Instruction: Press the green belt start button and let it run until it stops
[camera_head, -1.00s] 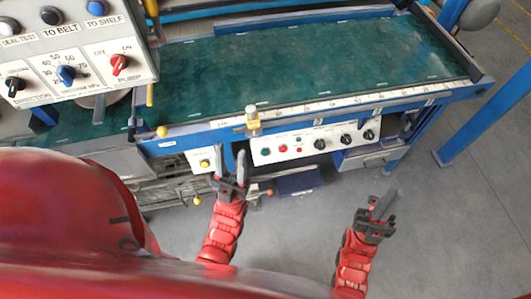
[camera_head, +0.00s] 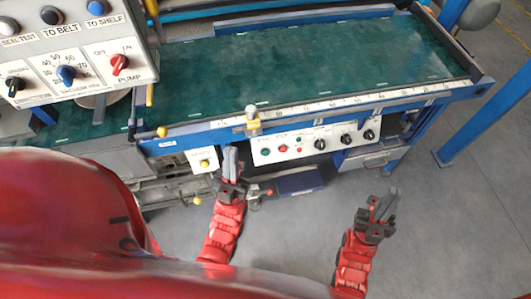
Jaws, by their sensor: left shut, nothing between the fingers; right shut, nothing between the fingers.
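The green button (camera_head: 265,152) sits at the left end of the white control panel on the front of the belt table. A red button (camera_head: 283,148) is just to its right. The green belt (camera_head: 310,65) lies flat and empty on the blue table. My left gripper (camera_head: 230,151) is shut and empty, pointing at the table front, left of the green button and apart from it. My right gripper (camera_head: 384,197) is shut and empty over the floor, below and to the right of the panel.
Several black knobs (camera_head: 346,139) line the control panel's right part. A small box with a yellow button (camera_head: 204,163) is left of my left gripper. A grey-white console (camera_head: 70,50) with knobs fills the upper left. A blue post (camera_head: 485,115) stands at right. Grey floor is clear between my arms.

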